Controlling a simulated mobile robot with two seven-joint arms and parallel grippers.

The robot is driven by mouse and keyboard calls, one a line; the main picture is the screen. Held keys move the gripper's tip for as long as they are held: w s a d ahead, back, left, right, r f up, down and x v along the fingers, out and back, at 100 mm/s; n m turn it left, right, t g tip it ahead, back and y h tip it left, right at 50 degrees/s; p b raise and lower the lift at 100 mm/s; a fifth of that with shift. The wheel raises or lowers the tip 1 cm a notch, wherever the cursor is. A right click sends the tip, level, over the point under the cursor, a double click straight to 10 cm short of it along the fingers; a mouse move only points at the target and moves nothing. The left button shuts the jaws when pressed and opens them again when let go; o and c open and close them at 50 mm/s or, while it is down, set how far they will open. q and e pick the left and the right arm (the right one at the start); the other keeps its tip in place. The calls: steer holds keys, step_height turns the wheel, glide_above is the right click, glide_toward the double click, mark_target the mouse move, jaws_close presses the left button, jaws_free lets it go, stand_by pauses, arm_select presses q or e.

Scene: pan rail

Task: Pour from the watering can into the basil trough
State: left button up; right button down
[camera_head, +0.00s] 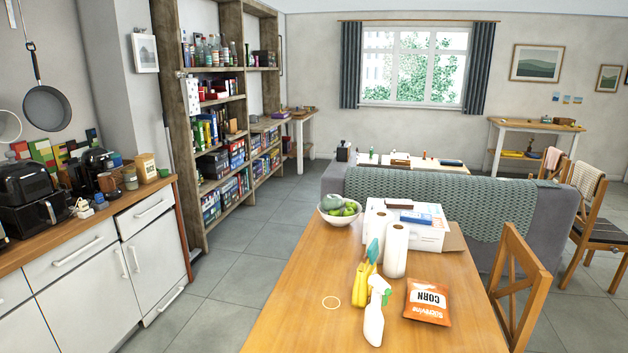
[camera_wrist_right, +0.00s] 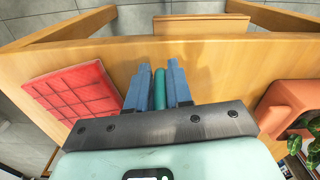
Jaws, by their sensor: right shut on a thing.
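In the right wrist view my right gripper (camera_wrist_right: 159,76) is shut on a narrow teal-green piece (camera_wrist_right: 160,90), which looks like part of the watering can; the rest of the can is not distinguishable. An orange trough (camera_wrist_right: 286,98) stands at the right edge of that view, partly cut off, with green leafy plants (camera_wrist_right: 314,150) at its lower side. The gripper is to the left of the trough, apart from it in the picture. Neither the can, the trough nor my grippers show in the head view. My left gripper is in neither view.
A red gridded mat (camera_wrist_right: 75,92) lies left of my right gripper on a wooden surface (camera_wrist_right: 215,70).

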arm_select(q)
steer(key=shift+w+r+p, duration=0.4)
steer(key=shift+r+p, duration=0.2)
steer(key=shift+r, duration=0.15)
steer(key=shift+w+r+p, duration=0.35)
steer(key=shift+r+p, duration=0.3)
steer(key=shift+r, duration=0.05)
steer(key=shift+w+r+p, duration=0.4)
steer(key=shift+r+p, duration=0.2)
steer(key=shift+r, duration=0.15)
arm_select(e)
steer(key=shift+w+r, duration=0.1)
steer(key=shift+r, duration=2.9)
